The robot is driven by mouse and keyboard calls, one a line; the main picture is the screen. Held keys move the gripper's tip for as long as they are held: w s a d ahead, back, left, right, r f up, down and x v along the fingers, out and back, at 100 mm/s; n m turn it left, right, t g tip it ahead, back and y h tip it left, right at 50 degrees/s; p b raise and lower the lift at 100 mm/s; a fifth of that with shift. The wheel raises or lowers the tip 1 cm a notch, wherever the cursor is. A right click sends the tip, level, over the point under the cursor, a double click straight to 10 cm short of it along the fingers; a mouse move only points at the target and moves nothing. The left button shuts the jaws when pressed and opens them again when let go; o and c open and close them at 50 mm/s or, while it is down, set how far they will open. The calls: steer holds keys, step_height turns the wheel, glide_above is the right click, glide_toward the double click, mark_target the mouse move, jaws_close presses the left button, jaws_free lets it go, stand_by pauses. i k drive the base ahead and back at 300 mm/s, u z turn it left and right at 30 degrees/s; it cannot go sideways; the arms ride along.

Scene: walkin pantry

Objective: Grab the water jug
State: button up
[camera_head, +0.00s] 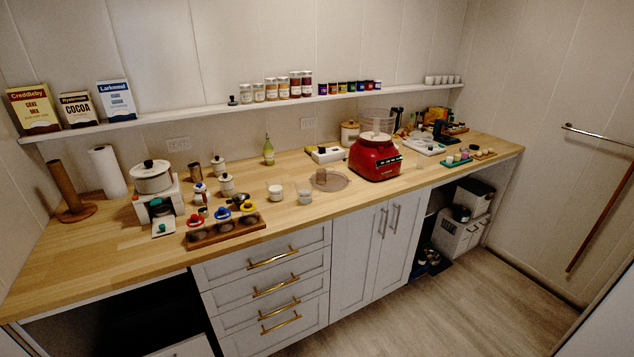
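I cannot pick out a water jug for certain at this size. A small brownish vessel (320,176) stands on a round glassy disc (336,184) in the middle of the wooden counter (120,243). Just left of it are two small pale jars, one (275,192) further left and one (305,191) nearer. A red appliance with a clear bowl (376,158) stands to the right. My gripper is not in view.
A wall shelf (200,112) holds boxes and jars. The floor (430,315) in front of the cabinets is clear.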

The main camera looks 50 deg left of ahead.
mark_target(304, 188)
steer(key=u, duration=0.35)
steer(key=i, duration=1.7)
steer(key=u, duration=1.55)
steer(key=i, duration=1)
steer(key=u, duration=1.5)
steer(key=i, duration=0.35)
steer(key=u, duration=0.2)
